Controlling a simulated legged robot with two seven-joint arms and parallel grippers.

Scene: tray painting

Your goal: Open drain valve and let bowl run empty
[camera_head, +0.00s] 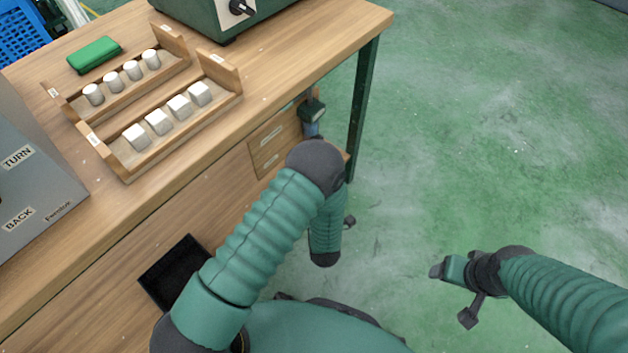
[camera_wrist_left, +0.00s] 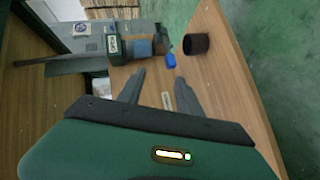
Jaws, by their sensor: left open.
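I cannot make out a drain valve or a bowl in either view. My left gripper (camera_wrist_left: 160,77) shows in the left wrist view with its two fingers apart and nothing between them. It points over a wooden surface (camera_wrist_left: 228,88). A blue cap-like piece (camera_wrist_left: 171,62) lies beyond the fingertips, beside a dark cup (camera_wrist_left: 196,44). A green block with a label (camera_wrist_left: 122,51) and a blue piece (camera_wrist_left: 141,47) are left of the cup. My right gripper (camera_head: 451,293) hangs open and empty over the floor.
The wooden bench (camera_head: 205,165) holds two racks, one with white cylinders (camera_head: 122,78) and one with white cubes (camera_head: 168,118). A green case (camera_head: 94,54), a grey box (camera_head: 38,175) and a green machine (camera_head: 215,15) stand there too. The floor (camera_head: 480,130) at right is clear.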

